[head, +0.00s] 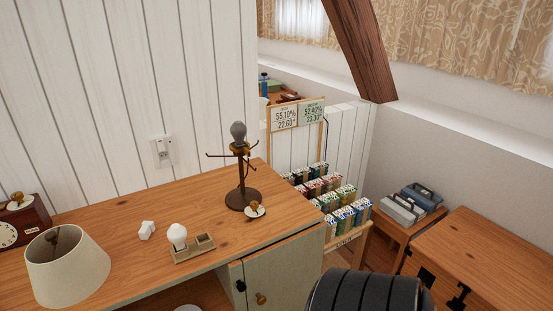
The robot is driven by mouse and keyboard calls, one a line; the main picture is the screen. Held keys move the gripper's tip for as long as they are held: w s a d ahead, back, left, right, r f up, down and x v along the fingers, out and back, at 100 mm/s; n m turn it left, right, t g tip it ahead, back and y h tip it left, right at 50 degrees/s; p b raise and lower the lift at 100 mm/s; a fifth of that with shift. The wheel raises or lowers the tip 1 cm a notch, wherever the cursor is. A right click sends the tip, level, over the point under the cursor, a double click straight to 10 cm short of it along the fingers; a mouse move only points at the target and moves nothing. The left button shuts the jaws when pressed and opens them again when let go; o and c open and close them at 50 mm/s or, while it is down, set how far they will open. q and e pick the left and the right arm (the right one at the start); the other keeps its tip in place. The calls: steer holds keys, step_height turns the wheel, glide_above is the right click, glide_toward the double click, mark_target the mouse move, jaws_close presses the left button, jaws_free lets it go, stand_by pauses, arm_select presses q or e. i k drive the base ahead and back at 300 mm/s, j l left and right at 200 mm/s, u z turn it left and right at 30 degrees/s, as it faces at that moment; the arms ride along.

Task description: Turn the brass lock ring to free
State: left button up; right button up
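A dark lamp stand (243,180) stands upright on the wooden desk (130,215), right of the middle of the desk. A grey bulb (238,131) sits in its top. A brass-coloured ring (240,147) shows just under the bulb, by thin side arms. I cannot tell its turned position. A cream lampshade (67,266) stands off the lamp at the desk's front left. A white bulb (177,235) sits in a small wooden holder (193,249), which has an empty-looking square recess at its right. Neither of my grippers is in view.
A white disc with a brass knob (254,209) lies by the lamp base. A white block (147,230) lies left of the holder. A dark clock box (20,222) stands at far left. A rack of small packets (335,200) stands right of the desk, beyond a dark striped chair back (368,292).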

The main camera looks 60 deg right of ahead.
mark_target(245, 150)
steer(key=z, duration=1.8)
